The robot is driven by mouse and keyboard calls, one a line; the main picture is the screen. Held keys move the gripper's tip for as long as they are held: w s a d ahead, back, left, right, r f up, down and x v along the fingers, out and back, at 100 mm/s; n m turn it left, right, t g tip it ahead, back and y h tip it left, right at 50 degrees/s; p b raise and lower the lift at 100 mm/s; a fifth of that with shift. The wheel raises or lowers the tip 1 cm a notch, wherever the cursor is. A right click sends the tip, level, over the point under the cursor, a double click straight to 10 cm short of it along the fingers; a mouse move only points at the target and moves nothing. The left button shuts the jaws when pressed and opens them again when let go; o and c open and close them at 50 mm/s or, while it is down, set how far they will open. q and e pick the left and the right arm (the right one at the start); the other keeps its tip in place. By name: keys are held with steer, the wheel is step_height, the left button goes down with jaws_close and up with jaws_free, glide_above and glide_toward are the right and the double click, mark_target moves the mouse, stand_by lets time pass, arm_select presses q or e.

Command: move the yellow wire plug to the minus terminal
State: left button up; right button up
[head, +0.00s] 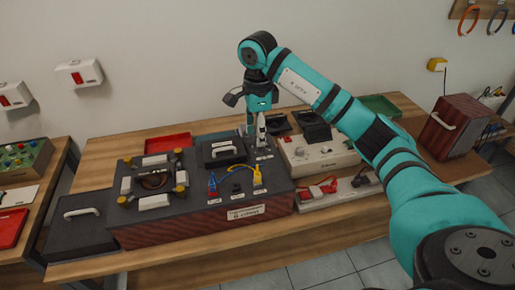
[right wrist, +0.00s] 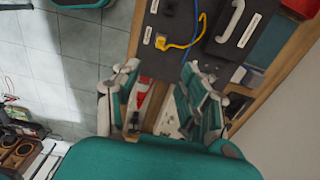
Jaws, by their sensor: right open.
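The yellow wire (head: 247,169) and its plug (head: 257,179) are on the top of the dark apparatus box (head: 205,205), near its front right corner. In the right wrist view the yellow wire (right wrist: 188,43) curves across the dark panel, beyond my fingertips. A blue-and-red plug (head: 212,187) stands to its left in the head view. Which terminal is minus cannot be read. My right gripper (head: 257,130) is open and empty, behind and above the yellow wire, apart from it. It also shows in the right wrist view (right wrist: 160,78). My left gripper is not in view.
A light-coloured instrument (head: 318,155) and red clips (head: 318,190) lie right of the box. A black lid with a handle (head: 222,150) and a coil (head: 155,180) take up the box top. A red tray (head: 168,143) is behind. The wooden table's front edge (head: 200,262) is bare.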

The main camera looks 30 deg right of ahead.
mark_target(258, 173)
step_height(258, 173, down, 15)
steer(key=p, duration=0.4)
steer(key=shift+f, duration=0.8)
steer(key=shift+c, duration=0.2)
jaws_close()
steer(key=c, duration=0.7)
jaws_free()
jaws_close()
steer(key=shift+r+p, duration=0.5)
steer(key=shift+r, duration=0.2)
steer(key=shift+r+p, duration=0.75)
steer(key=shift+r, duration=0.85)
